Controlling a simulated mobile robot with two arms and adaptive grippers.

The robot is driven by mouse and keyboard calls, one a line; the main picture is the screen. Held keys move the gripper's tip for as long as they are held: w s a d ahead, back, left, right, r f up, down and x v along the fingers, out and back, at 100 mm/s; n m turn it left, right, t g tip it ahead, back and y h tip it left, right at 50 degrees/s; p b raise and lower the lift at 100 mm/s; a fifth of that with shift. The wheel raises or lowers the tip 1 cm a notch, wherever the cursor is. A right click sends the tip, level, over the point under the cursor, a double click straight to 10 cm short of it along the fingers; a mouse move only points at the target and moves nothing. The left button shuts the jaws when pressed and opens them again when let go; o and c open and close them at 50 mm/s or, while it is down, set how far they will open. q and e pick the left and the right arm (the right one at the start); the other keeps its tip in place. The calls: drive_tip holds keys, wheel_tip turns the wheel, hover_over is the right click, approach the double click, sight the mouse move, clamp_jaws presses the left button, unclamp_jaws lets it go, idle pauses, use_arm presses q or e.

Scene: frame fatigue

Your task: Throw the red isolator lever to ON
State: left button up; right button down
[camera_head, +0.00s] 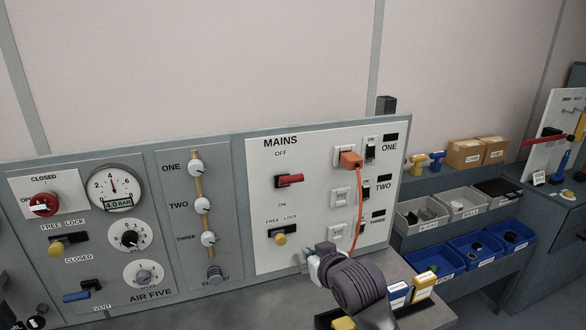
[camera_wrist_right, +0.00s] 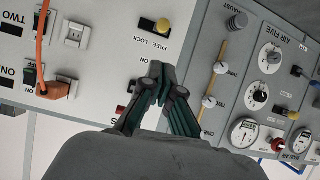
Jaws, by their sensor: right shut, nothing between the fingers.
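The red isolator lever (camera_head: 290,180) is on the white MAINS panel (camera_head: 318,215), between the OFF label above and the ON label below. It lies roughly level, its handle pointing right. In the wrist view, where the panel is upside down, a bit of red lever (camera_wrist_right: 121,112) shows beside my fingers, mostly hidden. The yellow FREE/LOCK knob (camera_head: 279,239) sits below the lever, toward the FREE end of its black slot in the wrist view (camera_wrist_right: 162,26). My right gripper (camera_head: 308,256) is shut and empty, low in front of the panel, below and right of the lever. My left gripper is out of view.
The air panel (camera_head: 100,230) with gauges is at left. Grey bins (camera_head: 420,215) and blue bins (camera_head: 437,262) stand at right. Small boxes (camera_head: 423,286) are beside my arm.

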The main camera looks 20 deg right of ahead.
drive_tip(key=w+r+t, duration=0.2)
drive_tip(key=w+r, duration=0.2)
drive_tip(key=r, duration=0.4)
drive_tip(key=w+d+r+t, duration=0.1)
drive_tip(key=w+r, duration=0.3)
drive_tip(key=r, duration=0.5)
drive_tip(key=shift+w+d+r+m+t, duration=0.2)
drive_tip(key=shift+w+m+t, duration=0.15)
drive_tip(key=shift+t, duration=0.25)
drive_tip(key=shift+w, duration=0.1)
drive_tip(key=p, duration=0.5)
hover_over(293, 179)
drive_tip(key=w, duration=0.2)
drive_tip(key=shift+f, duration=0.5)
drive_tip(key=f, duration=0.1)
drive_tip(key=s+f+p, duration=0.1)
drive_tip(key=f, duration=0.1)
drive_tip(key=shift+s+f+p, duration=0.1)
drive_tip(key=shift+s+p, duration=0.2)
drive_tip(key=shift+s, duration=0.05)
drive_tip(key=shift+s+f, duration=0.2)
drive_tip(key=shift+f, duration=0.1)
drive_tip(key=shift+w+f, duration=0.1)
